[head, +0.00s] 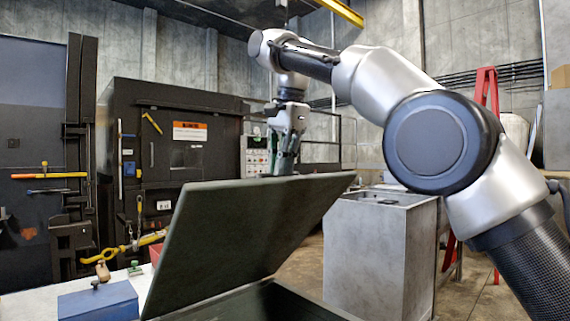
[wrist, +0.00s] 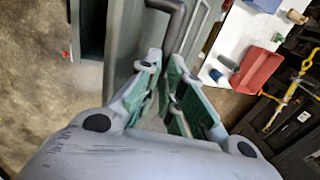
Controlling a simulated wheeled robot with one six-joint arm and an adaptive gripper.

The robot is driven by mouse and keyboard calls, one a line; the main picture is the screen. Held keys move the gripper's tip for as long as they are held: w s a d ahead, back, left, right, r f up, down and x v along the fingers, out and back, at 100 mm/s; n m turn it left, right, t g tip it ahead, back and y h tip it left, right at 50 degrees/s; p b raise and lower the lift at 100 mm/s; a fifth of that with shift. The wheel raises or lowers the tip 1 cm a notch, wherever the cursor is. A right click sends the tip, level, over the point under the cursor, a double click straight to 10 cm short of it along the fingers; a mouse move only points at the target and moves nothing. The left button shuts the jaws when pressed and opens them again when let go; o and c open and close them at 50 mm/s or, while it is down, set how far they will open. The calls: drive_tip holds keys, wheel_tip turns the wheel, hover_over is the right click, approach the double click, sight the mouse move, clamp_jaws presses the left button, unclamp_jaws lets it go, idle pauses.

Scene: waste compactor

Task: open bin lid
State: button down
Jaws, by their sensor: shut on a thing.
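The bin lid (head: 240,235) is a dark grey-green panel, raised and tilted above the dark bin (head: 265,303). A gap shows between lid and bin at the front. My gripper (head: 285,165) points down at the lid's far upper edge. In the wrist view my gripper (wrist: 167,92) has its green-padded fingers closed around the end of a dark curved handle (wrist: 176,22) beside the grey-green lid panel (wrist: 125,42). In the head view the lid hides the fingertips and the handle.
A pale table with a blue box (head: 98,301) stands at the left. A red bin (wrist: 257,70) lies beyond the lid. A grey metal cabinet (head: 365,255) stands at the right, and a dark compactor (head: 175,150) at the back. A red ladder (head: 487,88) stands behind my arm.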

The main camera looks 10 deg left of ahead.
drive_tip(key=shift+w+a+f, duration=0.15)
drive_tip(key=shift+a+f, duration=0.35)
drive_tip(key=shift+f, duration=0.35)
drive_tip(key=c, duration=1.7)
unclamp_jaws()
drive_tip(key=shift+w+a+f, duration=0.1)
drive_tip(key=shift+w, duration=0.05)
drive_tip(key=shift+o, duration=1.1)
drive_tip(key=shift+w+a+f, duration=0.15)
drive_tip(key=shift+w+a, duration=0.1)
drive_tip(key=shift+a, duration=0.05)
drive_tip(key=shift+s+d+r, duration=0.1)
drive_tip(key=shift+d+r, duration=0.1)
drive_tip(key=shift+r, duration=0.05)
drive_tip(key=shift+d, duration=0.1)
